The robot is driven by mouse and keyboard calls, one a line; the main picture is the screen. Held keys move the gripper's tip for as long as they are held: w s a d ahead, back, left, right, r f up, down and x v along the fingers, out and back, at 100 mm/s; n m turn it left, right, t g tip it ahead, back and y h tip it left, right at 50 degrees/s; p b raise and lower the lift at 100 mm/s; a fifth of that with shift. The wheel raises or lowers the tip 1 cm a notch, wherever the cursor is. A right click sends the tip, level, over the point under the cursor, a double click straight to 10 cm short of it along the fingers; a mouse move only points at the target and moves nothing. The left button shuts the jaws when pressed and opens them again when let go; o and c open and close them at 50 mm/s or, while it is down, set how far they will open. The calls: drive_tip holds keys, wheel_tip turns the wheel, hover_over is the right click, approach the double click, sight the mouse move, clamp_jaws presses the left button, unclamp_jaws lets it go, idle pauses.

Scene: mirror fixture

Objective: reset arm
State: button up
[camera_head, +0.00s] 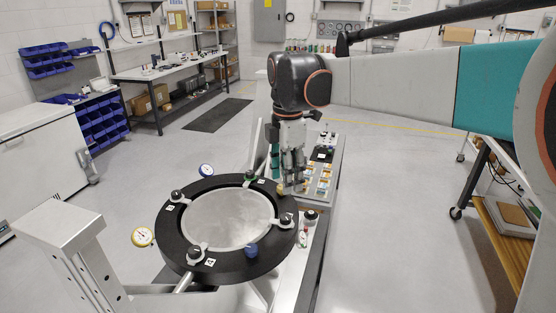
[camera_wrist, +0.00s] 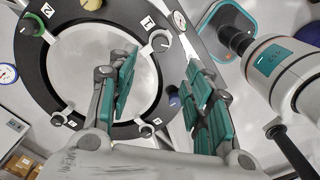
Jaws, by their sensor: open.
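The mirror fixture is a black ring (camera_head: 178,245) around a round silver mirror (camera_head: 228,218), with several small clamps on its rim. A blue knob (camera_head: 251,250) stands at the ring's front right. My gripper (camera_head: 292,188) points down near the ring's right edge in the head view; whether it touches anything there cannot be told. In the wrist view my gripper (camera_wrist: 165,75) has its two teal-padded fingers spread wide with nothing between them. Behind the fingers show the ring (camera_wrist: 42,85), the mirror (camera_wrist: 80,60), the blue knob (camera_wrist: 173,97) and a green knob (camera_wrist: 30,25).
A yellow dial gauge (camera_head: 142,237) and a blue one (camera_head: 206,170) sit beside the ring. A grey post (camera_head: 75,245) stands at the left front. The floor at right (camera_head: 400,220) is open.

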drive_tip(key=s+d+f+m+t+b, duration=0.3)
drive_tip(key=s+d+f+m+b, duration=0.3)
drive_tip(key=s+f+m, duration=0.4)
drive_tip(key=s+d+f+m+t+b, duration=0.4)
drive_tip(key=s+d+f+m+b, duration=0.2)
drive_tip(key=s+f+m, duration=0.5)
drive_tip(key=shift+s+d+f+m+b, duration=0.15)
drive_tip(key=shift+s+d+m+b, duration=0.15)
drive_tip(key=shift+s+b, duration=0.75)
